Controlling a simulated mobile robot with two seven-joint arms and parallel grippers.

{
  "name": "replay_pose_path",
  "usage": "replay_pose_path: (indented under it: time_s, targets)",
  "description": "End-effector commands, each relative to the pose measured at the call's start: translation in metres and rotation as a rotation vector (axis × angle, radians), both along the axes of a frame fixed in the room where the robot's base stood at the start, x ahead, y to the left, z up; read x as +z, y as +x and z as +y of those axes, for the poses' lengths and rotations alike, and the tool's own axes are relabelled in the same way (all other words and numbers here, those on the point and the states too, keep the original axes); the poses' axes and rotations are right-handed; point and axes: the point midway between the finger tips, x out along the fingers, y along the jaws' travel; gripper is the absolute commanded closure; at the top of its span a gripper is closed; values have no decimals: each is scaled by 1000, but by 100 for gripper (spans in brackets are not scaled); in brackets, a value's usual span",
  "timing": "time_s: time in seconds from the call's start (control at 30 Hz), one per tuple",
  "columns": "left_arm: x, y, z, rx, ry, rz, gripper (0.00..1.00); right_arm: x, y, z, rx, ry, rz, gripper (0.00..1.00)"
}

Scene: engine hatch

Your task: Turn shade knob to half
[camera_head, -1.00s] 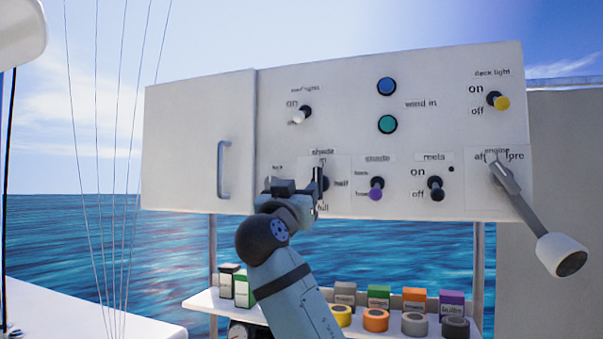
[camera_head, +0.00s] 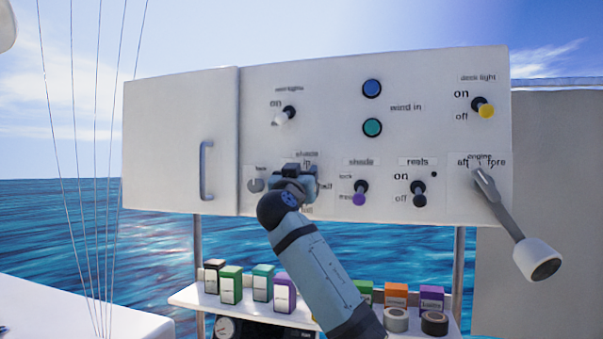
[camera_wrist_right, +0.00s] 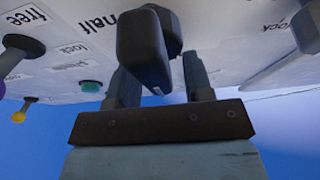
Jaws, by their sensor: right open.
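The shade knob is hidden behind my right gripper (camera_head: 293,172) in the head view. Parts of its "shade", "half" and "full" labels show around the gripper. In the right wrist view a dark knob (camera_wrist_right: 146,48) stands out from the panel, in front of and partly between the two fingers of my right gripper (camera_wrist_right: 160,80). The fingers are apart; I cannot tell whether either touches the knob. The "half" label (camera_wrist_right: 98,22) shows beside the knob. Which way the knob points is unclear. My left gripper is not in view.
The white panel (camera_head: 330,120) carries a purple-tipped shade lock switch (camera_head: 360,192), a reels switch (camera_head: 418,193) and an engine lever (camera_head: 510,215) that juts outward. A closed hatch door (camera_head: 170,140) is at left. A shelf (camera_head: 190,298) below holds several boxes and rolls.

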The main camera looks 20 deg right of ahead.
Motion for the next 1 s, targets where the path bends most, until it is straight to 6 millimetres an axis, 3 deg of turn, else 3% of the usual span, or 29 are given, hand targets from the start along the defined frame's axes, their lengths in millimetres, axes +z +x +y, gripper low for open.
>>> replay_pose_path:
  time_s: [0.1,0.27,0.3,0.53,1.0]
  targets:
    - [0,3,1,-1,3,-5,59,0,0,0,0,0,0,53]
    - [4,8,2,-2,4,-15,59,0,0,0,0,0,0,90]
    - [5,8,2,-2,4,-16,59,0,0,0,0,1,1,92]
    - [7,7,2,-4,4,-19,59,-2,0,0,0,1,3,100]
    - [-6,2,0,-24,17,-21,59,-9,0,0,0,39,-16,100]
